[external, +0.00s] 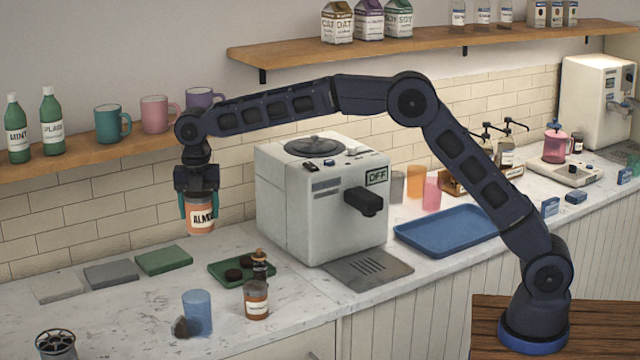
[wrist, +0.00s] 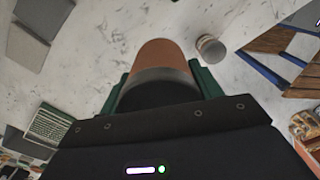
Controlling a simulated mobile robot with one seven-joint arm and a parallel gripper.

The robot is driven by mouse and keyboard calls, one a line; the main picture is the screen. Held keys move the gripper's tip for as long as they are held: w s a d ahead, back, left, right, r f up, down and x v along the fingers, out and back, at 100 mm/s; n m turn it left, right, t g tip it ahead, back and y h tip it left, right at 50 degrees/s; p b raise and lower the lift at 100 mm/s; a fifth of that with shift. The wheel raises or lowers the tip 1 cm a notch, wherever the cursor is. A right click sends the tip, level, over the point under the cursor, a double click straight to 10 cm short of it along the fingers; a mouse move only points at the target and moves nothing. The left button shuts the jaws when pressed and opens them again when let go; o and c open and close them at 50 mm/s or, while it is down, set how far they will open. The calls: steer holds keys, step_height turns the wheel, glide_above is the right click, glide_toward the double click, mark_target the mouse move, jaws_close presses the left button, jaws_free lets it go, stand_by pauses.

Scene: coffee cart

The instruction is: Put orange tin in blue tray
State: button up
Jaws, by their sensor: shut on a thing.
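The orange tin (external: 201,219), with a white label reading "ALM…", hangs upright in my gripper (external: 200,203), well above the counter at the left. My gripper is shut on the tin's sides. In the wrist view the tin (wrist: 162,58) sits between the two green fingers, its dark end toward me. The blue tray (external: 447,232) lies on the counter to the right of the coffee machine and looks empty. The tray is far to the right of my gripper, and my arm's links pass in front of its right end.
The white coffee machine (external: 320,200) stands between the tin and the blue tray, with a drip grate (external: 367,268) before it. Below the tin are a green tray (external: 228,277), a bottle (external: 256,299), a blue cup (external: 197,313) and flat mats (external: 111,273). A mug shelf (external: 75,150) is behind.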

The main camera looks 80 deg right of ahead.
steer(key=r, duration=1.1)
steer(key=shift+d, duration=0.3)
steer(key=s+d+r+m, duration=0.1)
steer(key=s+d+m, duration=0.15)
steer(key=d, duration=0.55)
steer(key=s+d+r+m, duration=0.15)
steer(key=s+d, duration=0.25)
steer(key=d, duration=0.5)
steer(key=s+d+m, duration=0.7)
steer(key=s+d, duration=1.3)
steer(key=d, duration=0.2)
steer(key=s+d+f+m, duration=0.1)
steer(key=s+d+m, duration=0.2)
steer(key=s, duration=0.8)
steer(key=s+d+f+m, duration=0.1)
steer(key=s+d+m, duration=0.2)
steer(key=s, duration=0.7)
steer(key=s+d+f+m, duration=0.1)
steer(key=s+d+m, duration=0.2)
steer(key=s, duration=0.8)
steer(key=f, duration=3)
steer(key=shift+w+a+f, duration=0.15)
steer(key=shift+w+f, duration=0.15)
steer(key=shift+f, duration=0.1)
